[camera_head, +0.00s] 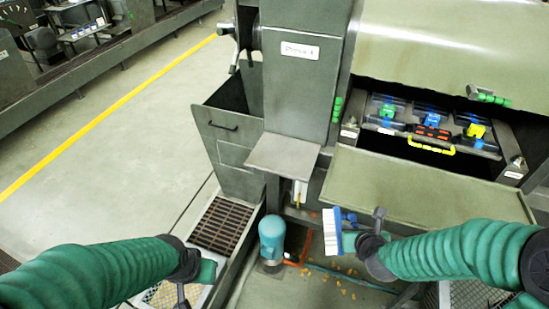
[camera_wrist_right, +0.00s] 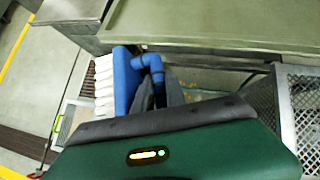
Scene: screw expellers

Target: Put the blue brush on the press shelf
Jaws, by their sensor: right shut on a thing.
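The blue brush (camera_head: 333,231) has a blue back and handle and white bristles that face left. My right gripper (camera_head: 366,226) is shut on its blue handle and holds it in the air in front of the press. The brush also shows in the right wrist view (camera_wrist_right: 125,82), with its bristles to the left. The press shelf (camera_head: 283,155) is a small flat grey plate below the press label. It looks empty, and the brush is below and right of it in the head view. My left gripper (camera_head: 190,285) is at the lower left, apart from everything; its fingers are mostly hidden.
A wide green-grey ledge (camera_head: 425,188) lies behind my right gripper. A teal cylinder (camera_head: 272,238) stands on the floor below the shelf, with orange bits scattered nearby. An open bin (camera_head: 228,125) is left of the shelf. A mesh guard (camera_wrist_right: 300,110) stands at the right.

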